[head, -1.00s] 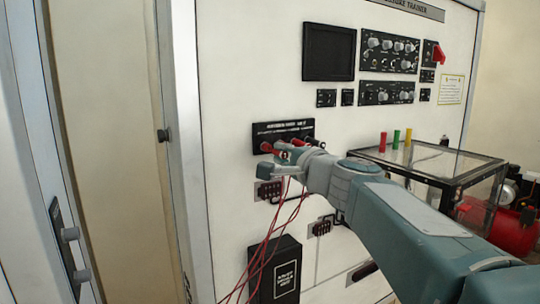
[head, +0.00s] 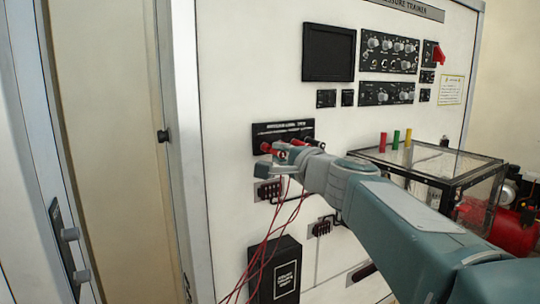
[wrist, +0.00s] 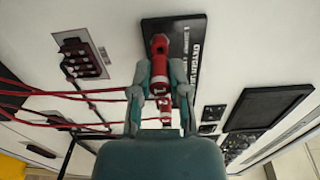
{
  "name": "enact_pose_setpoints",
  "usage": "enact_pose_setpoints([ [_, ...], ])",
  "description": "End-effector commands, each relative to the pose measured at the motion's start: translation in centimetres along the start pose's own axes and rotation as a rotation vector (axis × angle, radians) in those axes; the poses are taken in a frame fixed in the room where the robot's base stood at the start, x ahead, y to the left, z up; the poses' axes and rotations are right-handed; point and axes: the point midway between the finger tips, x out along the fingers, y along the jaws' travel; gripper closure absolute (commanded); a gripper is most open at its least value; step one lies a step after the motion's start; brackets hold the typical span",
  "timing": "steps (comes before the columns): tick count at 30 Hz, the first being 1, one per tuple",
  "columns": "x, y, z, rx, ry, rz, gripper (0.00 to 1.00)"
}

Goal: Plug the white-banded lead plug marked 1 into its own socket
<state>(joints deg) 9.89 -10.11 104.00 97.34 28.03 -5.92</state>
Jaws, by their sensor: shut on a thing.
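My gripper (wrist: 161,88) is shut on a red lead plug with white bands (wrist: 163,104). Dark marks show on its white bands, too small to read surely. The plug is between both fingers and points toward the black socket panel (wrist: 196,50). Another red piece (wrist: 159,45) lies in line just beyond it, at the panel; whether the two touch cannot be told. In the head view my gripper (head: 284,162) is just in front of the socket panel (head: 260,132), and red plugs or sockets (head: 266,148) show beside it. The fingers and arm hide the socket openings.
Red leads (wrist: 50,92) hang to the left in the wrist view. A black box (head: 275,272) is below on the trainer face. A glass-topped case (head: 425,160) stands right, near my arm.

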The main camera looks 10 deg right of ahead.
Motion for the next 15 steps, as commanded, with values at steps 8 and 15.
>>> enact_pose_setpoints([
  [8, 0.51, 0.00, -0.01, 0.000, 0.000, 0.000, 1.00],
  [15, 0.92, -0.01, -0.02, 0.001, 0.000, 0.000, 1.00],
])
